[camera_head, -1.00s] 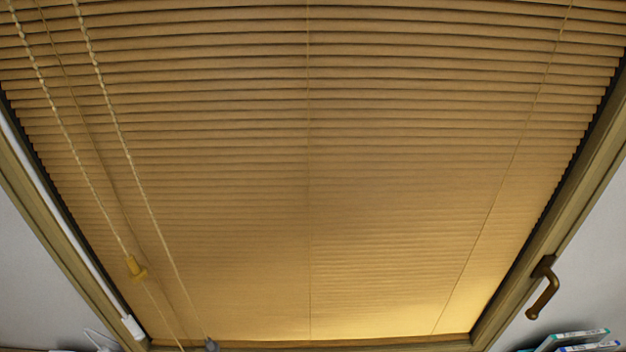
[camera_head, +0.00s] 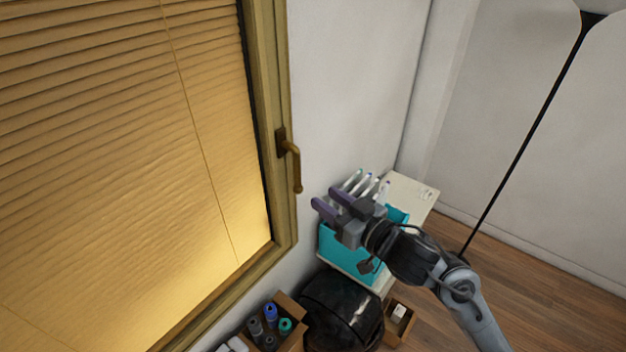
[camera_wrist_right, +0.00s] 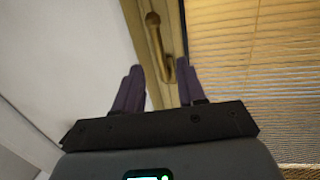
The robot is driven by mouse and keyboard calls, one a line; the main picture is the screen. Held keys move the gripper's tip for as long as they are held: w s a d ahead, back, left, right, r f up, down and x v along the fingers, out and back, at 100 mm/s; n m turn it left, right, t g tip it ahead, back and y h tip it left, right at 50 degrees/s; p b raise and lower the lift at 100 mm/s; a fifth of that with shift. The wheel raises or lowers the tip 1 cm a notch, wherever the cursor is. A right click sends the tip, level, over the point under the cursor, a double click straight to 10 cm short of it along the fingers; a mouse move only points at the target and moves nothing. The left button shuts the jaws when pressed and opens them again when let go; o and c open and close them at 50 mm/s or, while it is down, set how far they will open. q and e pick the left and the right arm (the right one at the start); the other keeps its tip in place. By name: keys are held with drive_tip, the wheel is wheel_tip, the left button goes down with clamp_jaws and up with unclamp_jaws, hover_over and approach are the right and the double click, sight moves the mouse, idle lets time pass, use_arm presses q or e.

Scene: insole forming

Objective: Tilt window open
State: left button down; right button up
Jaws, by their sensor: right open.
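The window frame (camera_head: 273,130) is olive-brown and looks closed, with its lowered tan blind (camera_head: 150,170) covering the pane. The bronze handle (camera_head: 293,168) sits on the frame's right side and hangs downward. My right gripper (camera_head: 327,198) is open and empty, with purple fingers pointing toward the window, to the lower right of the handle in the head view. In the right wrist view, the handle (camera_wrist_right: 155,38) shows beyond and between the open fingertips of my right gripper (camera_wrist_right: 160,69), apart from them as far as I can tell. My left gripper is not in view.
A teal holder (camera_head: 340,248) with several pens stands behind my right gripper on a pale shelf (camera_head: 410,195). A box with bottles (camera_head: 285,315) and a dark rounded object (camera_head: 340,312) are below. A thin black lamp pole (camera_head: 530,145) stands at the right.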

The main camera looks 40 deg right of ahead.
sight(300, 170)
drive_tip(key=shift+t, duration=0.4)
drive_tip(key=w, duration=0.3)
drive_tip(key=w+r, duration=0.1)
drive_tip(key=w, duration=0.7)
drive_tip(key=shift+w+d+r, duration=0.15)
drive_tip(key=shift+d+r, duration=0.2)
drive_tip(key=shift+d, duration=0.05)
clamp_jaws()
